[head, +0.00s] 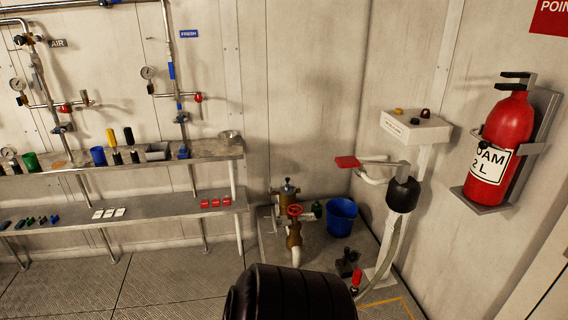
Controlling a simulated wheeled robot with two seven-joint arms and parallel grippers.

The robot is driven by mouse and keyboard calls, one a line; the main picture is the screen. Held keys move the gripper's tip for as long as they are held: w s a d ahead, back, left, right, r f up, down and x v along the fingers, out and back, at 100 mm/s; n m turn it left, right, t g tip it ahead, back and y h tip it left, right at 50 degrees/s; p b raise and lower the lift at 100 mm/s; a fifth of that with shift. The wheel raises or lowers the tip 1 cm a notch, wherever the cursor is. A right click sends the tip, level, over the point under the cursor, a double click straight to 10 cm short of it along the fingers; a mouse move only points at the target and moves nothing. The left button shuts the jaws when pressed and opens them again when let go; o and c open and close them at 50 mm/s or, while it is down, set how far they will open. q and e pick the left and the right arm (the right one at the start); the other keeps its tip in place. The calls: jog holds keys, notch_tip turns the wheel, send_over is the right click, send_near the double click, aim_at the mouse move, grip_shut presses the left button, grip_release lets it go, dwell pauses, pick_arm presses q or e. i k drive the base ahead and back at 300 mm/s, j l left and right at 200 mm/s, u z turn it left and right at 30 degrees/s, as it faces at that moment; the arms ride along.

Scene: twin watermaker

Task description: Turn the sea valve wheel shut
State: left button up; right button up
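A small red handwheel (295,210) sits on a brass valve (294,235) low in the back corner. A pale pipe or hose runs down from the valve. The wheel's near face is in view, but I cannot tell from it how far the valve is turned. Neither of my grippers is in view, and nothing is seen touching the wheel. A large black ribbed rounded shape (290,293) at the bottom middle hides the floor in front of the valve; I cannot tell what it is.
A blue bucket (341,215) stands right of the valve. A stand with a red-ended lever (347,162) and a white box (415,127) is farther right. A fire extinguisher (500,150) hangs on the right wall. A shelf (120,212) fills the left; floor before it is clear.

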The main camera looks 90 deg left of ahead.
aim_at(296, 208)
jog(key=j+u, duration=0.1)
jog(key=u, duration=2.6)
